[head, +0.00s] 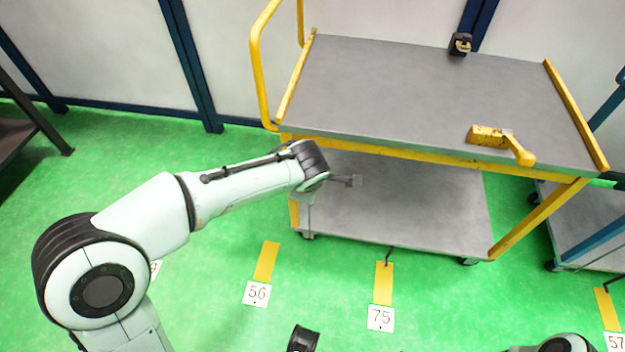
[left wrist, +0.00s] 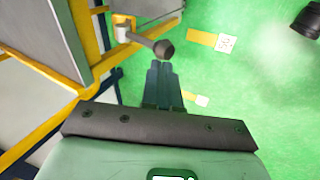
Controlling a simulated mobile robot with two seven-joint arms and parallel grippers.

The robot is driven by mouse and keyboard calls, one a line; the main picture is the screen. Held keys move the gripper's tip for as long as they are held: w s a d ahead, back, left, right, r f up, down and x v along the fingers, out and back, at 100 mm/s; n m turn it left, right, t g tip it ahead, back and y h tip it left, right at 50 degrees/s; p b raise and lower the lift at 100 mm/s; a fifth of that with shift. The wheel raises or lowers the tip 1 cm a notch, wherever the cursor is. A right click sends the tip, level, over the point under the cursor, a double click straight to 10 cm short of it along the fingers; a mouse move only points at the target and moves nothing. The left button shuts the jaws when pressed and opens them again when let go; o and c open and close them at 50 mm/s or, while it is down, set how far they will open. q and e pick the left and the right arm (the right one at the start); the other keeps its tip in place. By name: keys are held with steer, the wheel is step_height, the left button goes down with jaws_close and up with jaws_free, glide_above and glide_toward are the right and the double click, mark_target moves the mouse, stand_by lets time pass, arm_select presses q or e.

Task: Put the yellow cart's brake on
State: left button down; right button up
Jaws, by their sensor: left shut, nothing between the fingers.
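The yellow cart (head: 390,150) has a grey top and a grey lower shelf and stands in the middle right of the head view. In the left wrist view, a lever with a dark round knob (left wrist: 163,47) juts from a pale bracket at the cart's yellow frame (left wrist: 92,68). My left gripper (left wrist: 162,66) is shut and empty. Its fingertips appear just short of the knob in that view; I cannot tell whether they touch. In the head view my left wrist (head: 310,165) is beside the cart's left end, and the fingers and lever are hard to make out. My right gripper is out of view.
A yellow block with a handle (head: 500,140) and a small dark object (head: 460,43) lie on the cart top. A blue-framed cart (head: 600,235) stands at right. Green floor is clear at left.

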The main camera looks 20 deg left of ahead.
arm_select(q)
steer(key=s+r, duration=0.1)
steer(key=s, duration=0.1)
steer(key=s+d+r, duration=0.1)
steer(key=s+r, duration=0.1)
steer(key=shift+s+r+p, duration=0.25)
steer(key=shift+s+p, duration=0.05)
steer(key=shift+p, duration=0.1)
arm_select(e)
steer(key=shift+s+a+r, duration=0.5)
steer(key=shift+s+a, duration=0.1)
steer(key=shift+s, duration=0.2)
